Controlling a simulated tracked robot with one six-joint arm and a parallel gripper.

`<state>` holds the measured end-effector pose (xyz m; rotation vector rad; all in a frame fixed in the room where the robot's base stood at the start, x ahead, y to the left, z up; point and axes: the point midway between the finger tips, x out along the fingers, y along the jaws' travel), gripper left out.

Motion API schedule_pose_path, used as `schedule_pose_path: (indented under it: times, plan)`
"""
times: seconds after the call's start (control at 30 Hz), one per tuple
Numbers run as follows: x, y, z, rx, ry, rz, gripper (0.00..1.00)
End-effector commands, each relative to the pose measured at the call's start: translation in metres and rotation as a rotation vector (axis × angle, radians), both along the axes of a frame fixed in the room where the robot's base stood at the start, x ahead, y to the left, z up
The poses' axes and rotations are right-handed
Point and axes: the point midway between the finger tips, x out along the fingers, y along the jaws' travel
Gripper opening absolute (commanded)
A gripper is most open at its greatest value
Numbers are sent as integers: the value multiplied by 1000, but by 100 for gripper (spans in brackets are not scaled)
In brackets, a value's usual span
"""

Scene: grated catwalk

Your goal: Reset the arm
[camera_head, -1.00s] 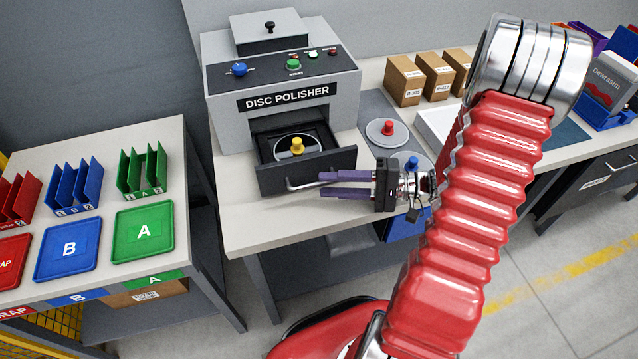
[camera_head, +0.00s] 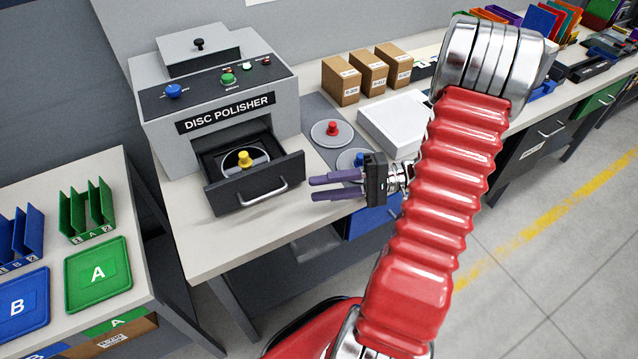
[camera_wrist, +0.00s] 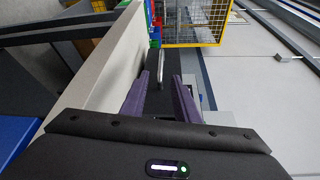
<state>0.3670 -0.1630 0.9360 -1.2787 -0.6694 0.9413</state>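My gripper (camera_head: 311,188) shows in the head view with its two purple fingers pointing left, just right of the disc polisher's open drawer. The fingers are apart with nothing between them. They also show apart in the wrist view (camera_wrist: 166,78). My red ribbed arm crosses the right half of the head view. The disc polisher (camera_head: 220,98) stands on the workbench (camera_head: 215,240). Its black drawer (camera_head: 225,201) is pulled out and holds a disc with a yellow knob (camera_head: 244,158). The drawer's handle (camera_head: 264,193) is apart from my fingers.
A red-knobbed disc (camera_head: 332,130) and a partly hidden blue-knobbed disc (camera_head: 358,158) lie right of the polisher. Cardboard boxes (camera_head: 341,82) stand behind. The left table holds a green tray A (camera_head: 98,274), a blue tray B (camera_head: 20,304) and racks. Open floor (camera_head: 540,270) lies right.

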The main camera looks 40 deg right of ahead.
Motion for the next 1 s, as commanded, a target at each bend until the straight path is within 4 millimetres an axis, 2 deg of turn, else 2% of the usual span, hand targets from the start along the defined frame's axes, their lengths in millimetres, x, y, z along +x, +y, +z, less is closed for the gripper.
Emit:
schedule_pose_path:
  times: [0.27,0.43,0.67,1.0]
  plan:
    - [0,1,0,-1,1,1,28]
    - [0,10,4,-30,19,37,28]
    - [-5,47,17,-155,103,175,28]
    - [-25,98,32,-420,225,360,28]
